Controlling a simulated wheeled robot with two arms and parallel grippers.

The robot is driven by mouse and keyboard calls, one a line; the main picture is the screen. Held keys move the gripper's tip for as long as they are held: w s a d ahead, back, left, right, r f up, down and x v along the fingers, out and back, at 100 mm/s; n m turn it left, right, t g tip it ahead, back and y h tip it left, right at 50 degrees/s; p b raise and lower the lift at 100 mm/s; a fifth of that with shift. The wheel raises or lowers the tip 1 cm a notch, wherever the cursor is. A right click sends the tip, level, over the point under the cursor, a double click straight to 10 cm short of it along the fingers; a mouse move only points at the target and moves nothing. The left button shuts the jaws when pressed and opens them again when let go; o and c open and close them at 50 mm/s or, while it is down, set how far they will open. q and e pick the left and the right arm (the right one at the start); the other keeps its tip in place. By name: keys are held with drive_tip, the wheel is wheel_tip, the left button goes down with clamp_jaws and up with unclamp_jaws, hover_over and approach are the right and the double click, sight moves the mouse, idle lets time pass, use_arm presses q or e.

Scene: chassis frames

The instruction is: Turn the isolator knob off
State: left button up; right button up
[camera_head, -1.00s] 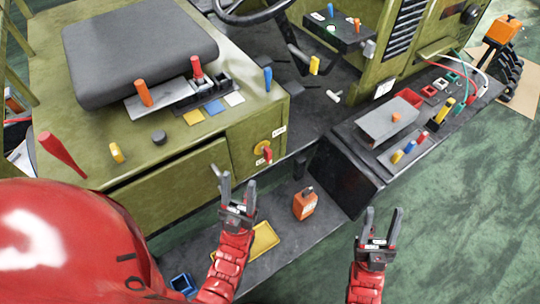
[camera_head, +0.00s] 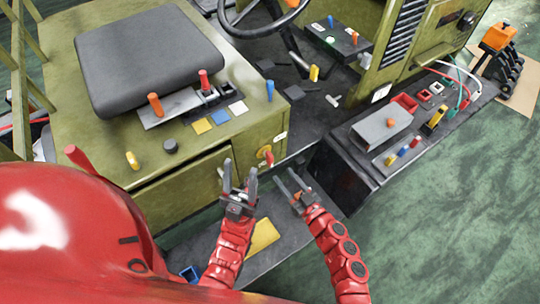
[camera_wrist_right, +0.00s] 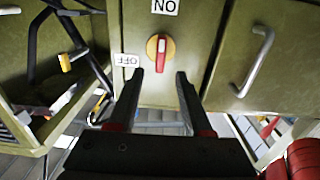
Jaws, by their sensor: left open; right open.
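The isolator knob (camera_head: 266,155) is a red handle on a yellow disc on the green cabinet's front face. In the right wrist view the knob (camera_wrist_right: 161,52) stands upright in the picture, in line with the upside-down ON label (camera_wrist_right: 165,7). The upside-down OFF label (camera_wrist_right: 126,60) is to its left. My right gripper (camera_head: 287,184) is open and empty, just in front of the knob and lower in the head view. Its fingertips (camera_wrist_right: 159,75) are either side of the knob's lower end in the wrist picture, apparently short of it. My left gripper (camera_head: 240,176) is open and empty, left of the right one.
A drawer handle (camera_wrist_right: 256,62) is right of the knob in the wrist view. The dark side step (camera_head: 345,170) lies right of my right gripper. A yellow tray (camera_head: 262,238) is on the lower step. The green floor (camera_head: 450,220) at right is clear.

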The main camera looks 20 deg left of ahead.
sight(272, 161)
drive_tip(key=x, duration=0.9)
drive_tip(key=shift+a, duration=0.1)
clamp_jaws()
